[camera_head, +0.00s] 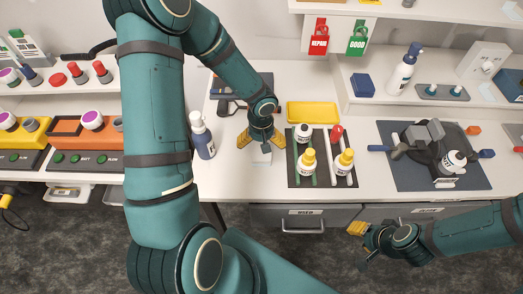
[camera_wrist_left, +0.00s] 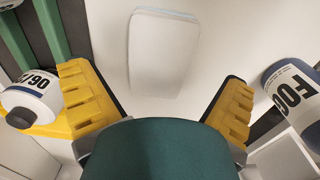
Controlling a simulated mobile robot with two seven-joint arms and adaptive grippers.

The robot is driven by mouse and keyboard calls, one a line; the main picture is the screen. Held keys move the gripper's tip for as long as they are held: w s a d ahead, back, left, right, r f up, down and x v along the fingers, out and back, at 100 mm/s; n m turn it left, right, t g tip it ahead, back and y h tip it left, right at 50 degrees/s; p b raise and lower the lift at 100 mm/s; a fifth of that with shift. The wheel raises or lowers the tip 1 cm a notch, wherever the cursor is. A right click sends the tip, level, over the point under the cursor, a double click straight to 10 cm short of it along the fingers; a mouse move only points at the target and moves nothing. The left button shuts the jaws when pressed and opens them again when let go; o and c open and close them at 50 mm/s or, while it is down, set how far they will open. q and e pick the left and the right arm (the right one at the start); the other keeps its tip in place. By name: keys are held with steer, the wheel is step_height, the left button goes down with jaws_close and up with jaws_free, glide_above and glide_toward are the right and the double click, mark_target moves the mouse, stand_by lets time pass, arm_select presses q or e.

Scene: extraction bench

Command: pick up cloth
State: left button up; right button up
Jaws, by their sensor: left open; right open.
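The cloth is a flat, white, rounded rectangle (camera_wrist_left: 163,52) lying on the white bench top in the left wrist view. In the head view a small pale part of the cloth (camera_head: 262,157) shows just below my left gripper (camera_head: 262,144). That gripper points down with its yellow fingers spread wide and nothing between them. In the left wrist view the cloth lies beyond the open fingers, between their lines. I cannot tell the height of the fingers above the bench. My right gripper (camera_head: 362,243) is open and empty, in front of the bench at lower right.
A yellow tray (camera_head: 312,113) lies behind. A dark mat (camera_head: 405,180) with equipment is further right. Bare bench lies in front of the cloth.

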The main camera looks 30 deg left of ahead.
arm_select(q)
steer(key=shift+w+f, duration=0.15)
steer(key=shift+f, duration=1.75)
steer(key=c, duration=1.2)
step_height(320, 180, up, 10)
steer(key=shift+r+p, duration=0.1)
steer(key=shift+p, duration=0.3)
steer(key=o, duration=0.4)
steer(key=shift+c, duration=1.2)
